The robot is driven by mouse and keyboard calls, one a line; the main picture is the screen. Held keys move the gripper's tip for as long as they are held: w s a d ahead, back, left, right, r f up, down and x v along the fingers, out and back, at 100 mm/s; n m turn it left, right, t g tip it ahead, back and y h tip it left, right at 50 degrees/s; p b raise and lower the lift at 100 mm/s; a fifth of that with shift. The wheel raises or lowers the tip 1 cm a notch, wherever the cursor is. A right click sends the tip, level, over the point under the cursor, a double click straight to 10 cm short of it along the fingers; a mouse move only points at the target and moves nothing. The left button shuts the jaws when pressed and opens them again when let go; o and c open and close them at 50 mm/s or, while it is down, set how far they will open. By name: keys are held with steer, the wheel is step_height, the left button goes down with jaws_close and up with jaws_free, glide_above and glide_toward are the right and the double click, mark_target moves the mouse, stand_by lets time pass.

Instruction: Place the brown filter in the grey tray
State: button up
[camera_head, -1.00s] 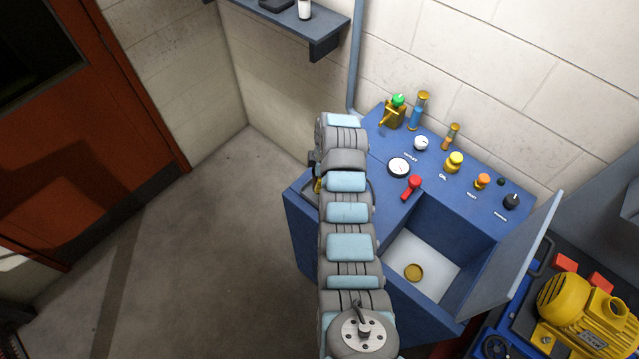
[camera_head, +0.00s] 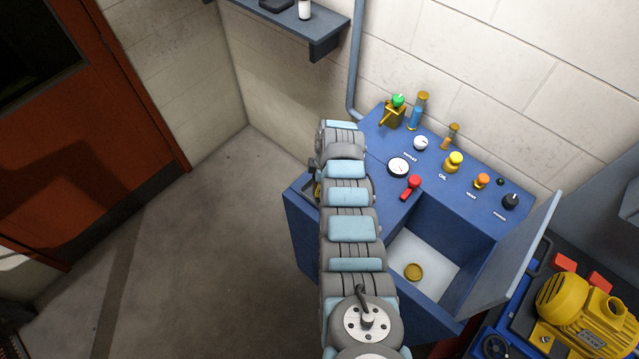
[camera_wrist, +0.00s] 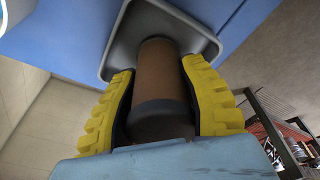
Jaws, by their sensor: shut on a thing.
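In the wrist view the brown filter (camera_wrist: 158,80) is a brown cylinder with dark ends. My gripper (camera_wrist: 160,72) has its two yellow ribbed fingers shut on the filter's sides. The grey tray (camera_wrist: 118,40), a shallow rounded tray on a blue surface, lies behind the filter's far end. The filter's far end overlaps the tray in this view; I cannot tell whether it touches the tray floor. In the head view my arm hides the filter and the tray, and only a small bit of yellow shows beside the arm.
A blue cabinet (camera_head: 305,235) carries a gauge (camera_head: 398,167), a red-handled valve (camera_head: 411,187) and several knobs. Its open bay (camera_head: 430,258) holds a round brass-coloured piece (camera_head: 413,272), with a raised lid (camera_head: 520,250) at right. A yellow motor (camera_head: 585,310) stands at lower right.

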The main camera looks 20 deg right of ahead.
steer(key=shift+f, duration=0.15)
steer(key=o, duration=1.1)
steer(key=shift+w+d+r, duration=0.1)
steer(key=shift+w+r, duration=0.05)
steer(key=shift+r, duration=0.5)
steer(key=shift+s+d+r+b, duration=0.15)
steer(key=shift+d+r+b, duration=0.15)
steer(key=shift+r, duration=1.5)
steer(key=shift+s+d+r+b, duration=0.1)
steer(key=shift+d+r+b, duration=0.2)
steer(key=shift+r, duration=1.55)
steer(key=shift+s+d+r+b, duration=0.15)
steer(key=shift+r+b, duration=0.2)
steer(key=shift+r, duration=1.45)
